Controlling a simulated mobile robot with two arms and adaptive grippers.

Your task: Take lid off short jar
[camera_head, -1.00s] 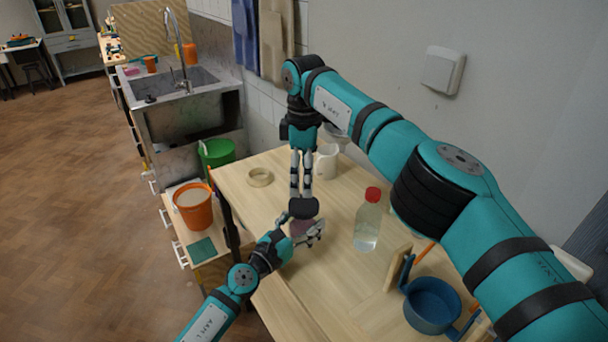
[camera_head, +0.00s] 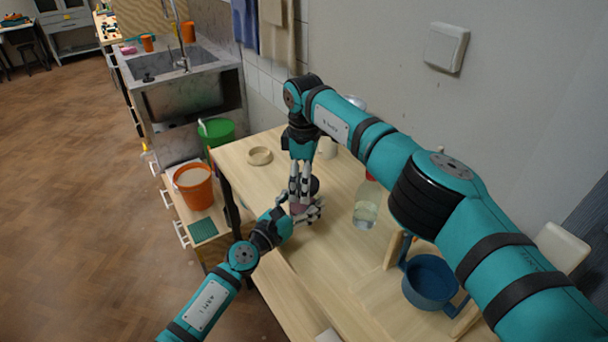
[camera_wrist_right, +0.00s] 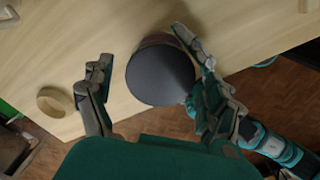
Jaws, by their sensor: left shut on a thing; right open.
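The short jar (camera_head: 298,209) is pinkish and stands on the wooden table; its side also shows in the right wrist view (camera_wrist_right: 155,39). A dark round lid (camera_wrist_right: 160,76) sits on top of it, partly hidden by my fingers in the head view (camera_head: 314,185). My left gripper (camera_head: 306,213) is shut on the jar from the front. My right gripper (camera_head: 298,198) points down from above, open. In the wrist view its fingers (camera_wrist_right: 157,72) stand apart on both sides of the lid, with a clear gap on the left.
A small ring-shaped dish (camera_head: 260,156) lies left of the jar. A clear bottle (camera_head: 366,212) stands right of it, with a blue pot (camera_head: 430,282) farther right. The table's left edge is close to the jar.

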